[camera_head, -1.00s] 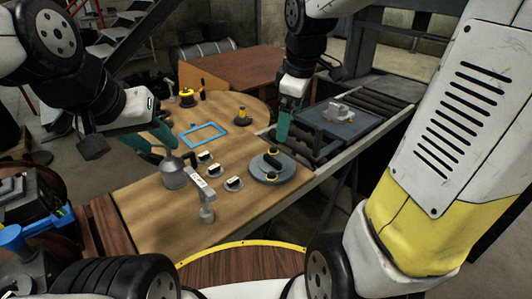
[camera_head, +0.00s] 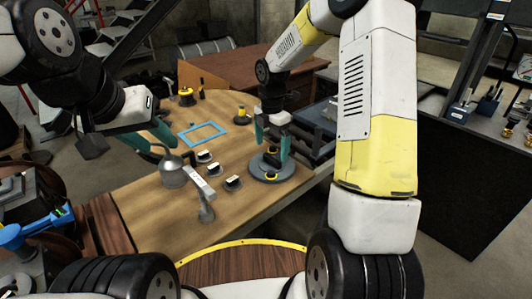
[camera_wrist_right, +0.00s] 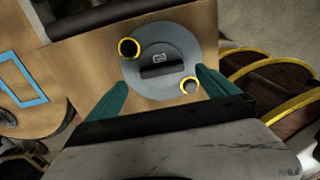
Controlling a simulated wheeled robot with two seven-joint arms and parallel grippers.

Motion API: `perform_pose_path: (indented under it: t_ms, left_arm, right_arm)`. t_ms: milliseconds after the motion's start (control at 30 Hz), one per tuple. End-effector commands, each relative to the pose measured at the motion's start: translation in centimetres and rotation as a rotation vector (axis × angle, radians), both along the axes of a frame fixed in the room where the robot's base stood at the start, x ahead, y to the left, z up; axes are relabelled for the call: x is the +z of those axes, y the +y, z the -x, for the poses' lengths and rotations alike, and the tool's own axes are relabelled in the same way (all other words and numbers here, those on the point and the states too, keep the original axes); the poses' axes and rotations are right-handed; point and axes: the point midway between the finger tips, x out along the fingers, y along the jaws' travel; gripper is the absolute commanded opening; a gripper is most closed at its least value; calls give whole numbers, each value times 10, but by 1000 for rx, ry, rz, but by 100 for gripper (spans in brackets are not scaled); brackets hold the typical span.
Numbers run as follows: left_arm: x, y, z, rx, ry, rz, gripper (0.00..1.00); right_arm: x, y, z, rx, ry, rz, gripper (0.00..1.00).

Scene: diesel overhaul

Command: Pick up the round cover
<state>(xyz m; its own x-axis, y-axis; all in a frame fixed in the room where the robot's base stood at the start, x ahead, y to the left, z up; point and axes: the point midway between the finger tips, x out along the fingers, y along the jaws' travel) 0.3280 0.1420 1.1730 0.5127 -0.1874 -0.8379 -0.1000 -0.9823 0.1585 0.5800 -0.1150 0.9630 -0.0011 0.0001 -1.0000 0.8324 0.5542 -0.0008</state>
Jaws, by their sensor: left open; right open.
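The round cover (camera_head: 288,175) is a flat grey disc with a dark raised handle and two yellow-ringed holes, lying on the wooden table near its right edge. It also shows in the right wrist view (camera_wrist_right: 160,88), with its handle between the two fingers. My right gripper (camera_head: 272,145) is open just above the cover, its teal fingers on either side of the handle. In the right wrist view the right gripper (camera_wrist_right: 160,92) holds nothing. My left gripper (camera_head: 160,140) is open and empty over the left side of the table.
Left of the cover are several small black-and-white parts (camera_head: 233,183), a grey oil can (camera_head: 172,172) and a grey tool (camera_head: 203,190). A blue frame (camera_head: 202,133) lies farther back. A roller conveyor with a dark tray (camera_head: 318,115) stands behind to the right.

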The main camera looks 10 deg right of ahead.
Motion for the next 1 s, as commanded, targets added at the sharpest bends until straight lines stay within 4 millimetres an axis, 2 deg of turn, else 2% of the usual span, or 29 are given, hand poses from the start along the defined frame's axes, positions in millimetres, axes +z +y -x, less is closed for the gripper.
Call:
perform_pose_path:
  t_ms: [300, 633, 1000]
  left_arm:
    - [0, 0, 0, 0, 0, 0, 40]
    - [0, 0, 0, 0, 0, 0, 40]
    - [0, 0, 0, 0, 0, 0, 40]
  right_arm:
    - [-44, -2, 3, -1, 2, 0, 98]
    - [-50, -3, 2, -2, -1, 0, 96]
    - [-50, -2, 2, -2, -1, -1, 24]
